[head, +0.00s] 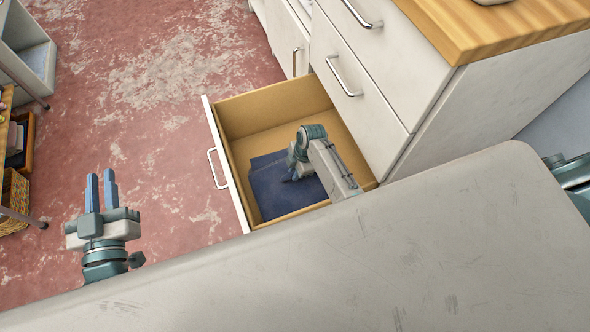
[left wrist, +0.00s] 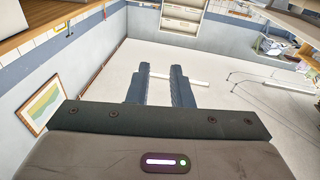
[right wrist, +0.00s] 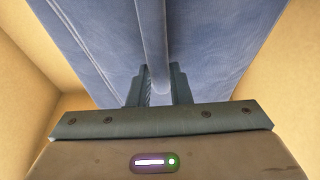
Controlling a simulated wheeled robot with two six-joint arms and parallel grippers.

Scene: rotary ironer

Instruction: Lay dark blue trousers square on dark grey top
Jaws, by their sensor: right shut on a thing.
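The dark blue trousers (head: 270,193) lie folded on the floor of an open wooden drawer in the head view. They fill the upper part of the right wrist view (right wrist: 95,45), with a fold standing between the fingers. My right gripper (head: 291,178) reaches down into the drawer and is shut on that fold (right wrist: 152,45). It also shows in the right wrist view (right wrist: 158,85). My left gripper (head: 101,178) is open and empty over the red floor, and its two fingers stand apart in the left wrist view (left wrist: 160,85). I see no dark grey top in these frames.
The open drawer (head: 225,165) has wooden walls around my right gripper. A white cabinet with closed drawers (head: 365,60) and a wooden worktop (head: 500,30) stands behind it. A wicker basket (head: 14,200) is at the far left. The red floor (head: 150,100) between is clear.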

